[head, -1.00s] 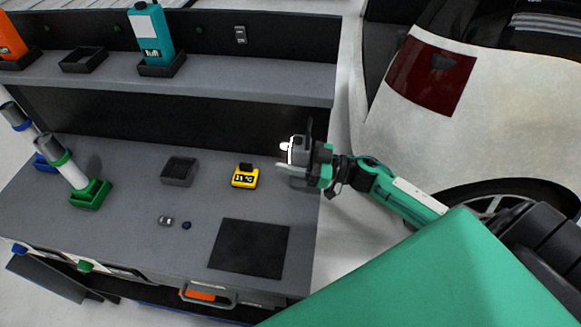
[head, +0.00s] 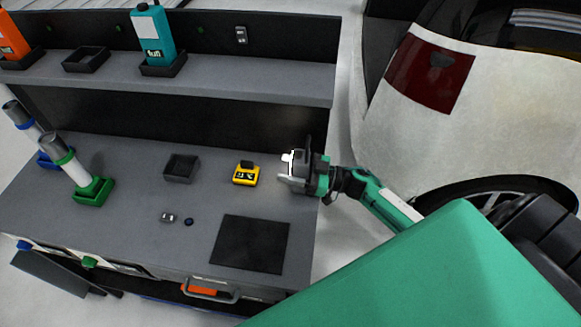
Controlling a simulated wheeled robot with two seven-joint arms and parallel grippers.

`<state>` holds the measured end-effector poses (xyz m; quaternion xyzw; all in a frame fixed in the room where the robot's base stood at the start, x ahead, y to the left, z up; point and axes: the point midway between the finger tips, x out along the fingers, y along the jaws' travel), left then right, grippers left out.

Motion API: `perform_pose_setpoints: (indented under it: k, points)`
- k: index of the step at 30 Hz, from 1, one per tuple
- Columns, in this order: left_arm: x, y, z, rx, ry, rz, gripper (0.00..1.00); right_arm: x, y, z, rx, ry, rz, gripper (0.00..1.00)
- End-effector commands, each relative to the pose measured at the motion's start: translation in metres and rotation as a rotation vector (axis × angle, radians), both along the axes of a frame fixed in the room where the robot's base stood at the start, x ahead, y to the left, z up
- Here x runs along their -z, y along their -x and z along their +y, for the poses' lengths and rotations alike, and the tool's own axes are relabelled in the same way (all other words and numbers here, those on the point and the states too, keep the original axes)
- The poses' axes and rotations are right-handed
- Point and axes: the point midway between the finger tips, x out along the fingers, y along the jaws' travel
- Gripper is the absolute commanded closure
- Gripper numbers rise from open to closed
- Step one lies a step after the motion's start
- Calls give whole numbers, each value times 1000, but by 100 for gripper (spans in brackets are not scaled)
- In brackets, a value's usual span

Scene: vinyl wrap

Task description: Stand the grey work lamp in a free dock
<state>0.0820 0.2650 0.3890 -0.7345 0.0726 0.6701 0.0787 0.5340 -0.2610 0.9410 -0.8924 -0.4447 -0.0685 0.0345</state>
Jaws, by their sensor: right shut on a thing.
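The grey work lamp (head: 289,160), with a bright white lit face, is at the right end of the worktop. My right gripper (head: 297,166) is shut on it, reaching in from the right. The gripper hides part of the lamp and what lies under it, so I cannot tell whether the lamp touches anything below. An empty grey dock (head: 180,174) stands on the worktop, left of the yellow meter. Another empty black dock (head: 84,63) is on the upper shelf. My left gripper is not in view.
The yellow meter (head: 245,176) stands between the grey dock and the lamp. A dark mat (head: 250,243) lies in front. Green-based (head: 93,192) and blue-based tubes stand at left. A teal bottle (head: 153,36) fills a shelf dock. A white car (head: 480,130) is at right.

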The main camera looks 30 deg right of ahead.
Motion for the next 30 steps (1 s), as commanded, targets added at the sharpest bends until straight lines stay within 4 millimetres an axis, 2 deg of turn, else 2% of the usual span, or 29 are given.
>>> perform_pose_setpoints:
  k: [3,4,7,17,19,23,30]
  points:
    - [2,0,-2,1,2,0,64,3,0,0,0,0,-1,81]
    - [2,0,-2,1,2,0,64,3,0,0,0,1,-1,44]
    - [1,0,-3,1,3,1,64,3,0,0,0,0,0,26]
    - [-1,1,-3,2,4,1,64,-1,0,0,0,0,0,26]
    - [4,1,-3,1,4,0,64,3,4,-5,0,2,3,26]
    - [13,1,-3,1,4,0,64,9,18,-23,-1,5,3,26]
    - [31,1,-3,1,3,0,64,17,49,-64,0,3,4,26]
